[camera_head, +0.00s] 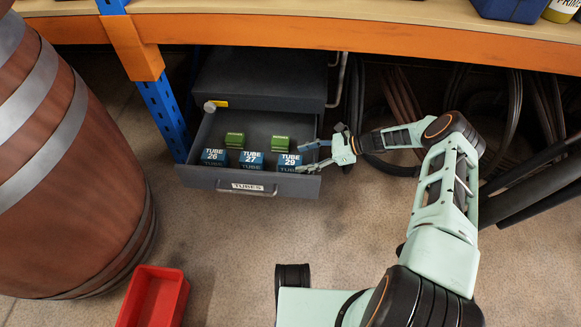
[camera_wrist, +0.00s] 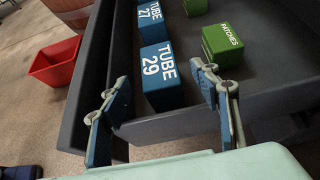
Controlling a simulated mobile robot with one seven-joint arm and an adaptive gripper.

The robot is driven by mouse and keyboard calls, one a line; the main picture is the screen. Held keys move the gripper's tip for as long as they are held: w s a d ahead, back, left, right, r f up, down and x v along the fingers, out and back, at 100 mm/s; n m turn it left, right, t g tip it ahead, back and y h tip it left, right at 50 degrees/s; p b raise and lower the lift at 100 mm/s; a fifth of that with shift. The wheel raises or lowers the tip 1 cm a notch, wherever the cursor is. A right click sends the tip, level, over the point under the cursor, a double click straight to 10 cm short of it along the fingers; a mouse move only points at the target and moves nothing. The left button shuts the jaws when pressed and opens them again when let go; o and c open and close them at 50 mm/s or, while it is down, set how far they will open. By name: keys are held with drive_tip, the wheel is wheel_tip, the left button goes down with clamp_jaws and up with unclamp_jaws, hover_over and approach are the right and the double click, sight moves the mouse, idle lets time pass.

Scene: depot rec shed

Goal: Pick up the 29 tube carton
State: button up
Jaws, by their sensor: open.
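The blue carton marked TUBE 29 (camera_head: 290,162) stands in the open grey drawer labelled TUBES (camera_head: 247,187), at the right end of the front row. In the wrist view the TUBE 29 carton (camera_wrist: 160,76) lies ahead, between the lines of my two fingers. My gripper (camera_head: 322,155) is at the drawer's right side, just right of the carton. It is open and empty, with a finger either side of the view (camera_wrist: 162,88). I see no contact with the carton.
TUBE 27 (camera_head: 251,161) and TUBE 26 (camera_head: 214,158) stand left of it. Green cartons (camera_head: 281,144) (camera_head: 235,140) sit behind; the wrist view shows one marked PATCHES (camera_wrist: 222,44). The workbench (camera_head: 350,27) overhangs. A red bin (camera_head: 154,297) and a barrel (camera_head: 62,160) stand left.

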sight(294, 160)
drive_tip(key=x, duration=0.3)
drive_tip(key=shift+a+b, duration=0.15)
drive_tip(key=shift+b, duration=0.15)
drive_tip(key=c, duration=1.4)
drive_tip(key=shift+o, duration=0.2)
